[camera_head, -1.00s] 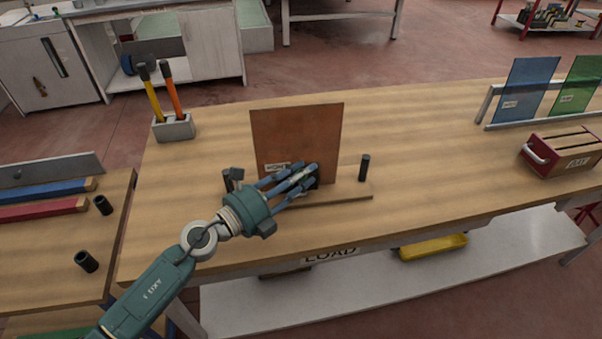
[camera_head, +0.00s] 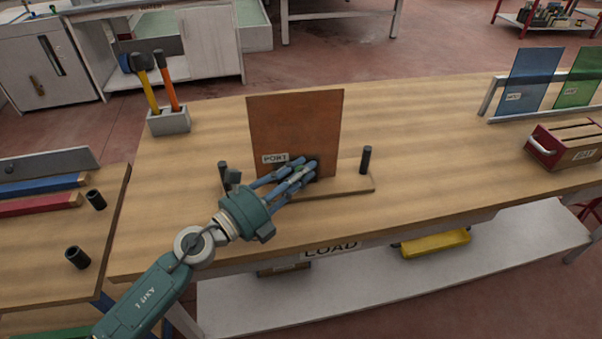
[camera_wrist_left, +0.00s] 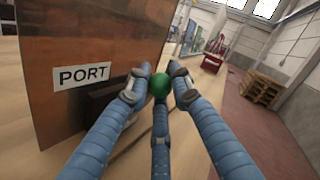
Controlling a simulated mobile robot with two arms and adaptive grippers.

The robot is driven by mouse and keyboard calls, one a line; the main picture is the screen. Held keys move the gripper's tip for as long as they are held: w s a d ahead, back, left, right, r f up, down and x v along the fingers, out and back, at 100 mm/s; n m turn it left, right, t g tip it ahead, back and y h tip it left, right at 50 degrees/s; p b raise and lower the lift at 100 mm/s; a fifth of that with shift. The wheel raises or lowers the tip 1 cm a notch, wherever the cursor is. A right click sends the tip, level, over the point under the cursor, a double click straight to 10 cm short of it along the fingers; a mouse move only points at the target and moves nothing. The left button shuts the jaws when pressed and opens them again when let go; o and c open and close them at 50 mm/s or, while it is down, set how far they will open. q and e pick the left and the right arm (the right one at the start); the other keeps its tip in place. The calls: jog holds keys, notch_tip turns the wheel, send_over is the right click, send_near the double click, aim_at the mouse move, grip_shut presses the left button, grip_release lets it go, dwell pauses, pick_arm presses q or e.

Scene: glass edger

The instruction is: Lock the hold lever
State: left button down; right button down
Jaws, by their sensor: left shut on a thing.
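A green ball knob (camera_wrist_left: 160,86), apparently the hold lever's, sits between the fingers in the left wrist view. My left gripper (camera_head: 310,168) is shut on it, low in front of a brown upright panel (camera_head: 297,120). The panel carries a PORT label (camera_head: 275,158) and stands on a wooden base board (camera_head: 350,185) on the bench. The lever's shaft is hidden behind the fingers, so I cannot tell its angle. A dark block (camera_wrist_left: 100,105) shows below the label in the wrist view. My right gripper is not in view.
A black post (camera_head: 366,159) stands at the board's right end. A holder (camera_head: 169,121) with two handled tools is at the back left. A red box (camera_head: 563,145) and blue (camera_head: 533,82) and green (camera_head: 580,80) sheets are at the right. The bench between is clear.

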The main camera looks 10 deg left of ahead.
pick_arm(q)
jog(key=shift+s+d+f, duration=0.25)
jog(key=shift+s+f, duration=0.35)
jog(key=shift+s, duration=0.1)
jog(key=shift+s+d+f, duration=0.15)
jog(key=shift+s+f, duration=0.55)
jog(key=shift+s, duration=0.1)
jog(key=shift+s+f, duration=0.1)
jog(key=shift+s, duration=0.05)
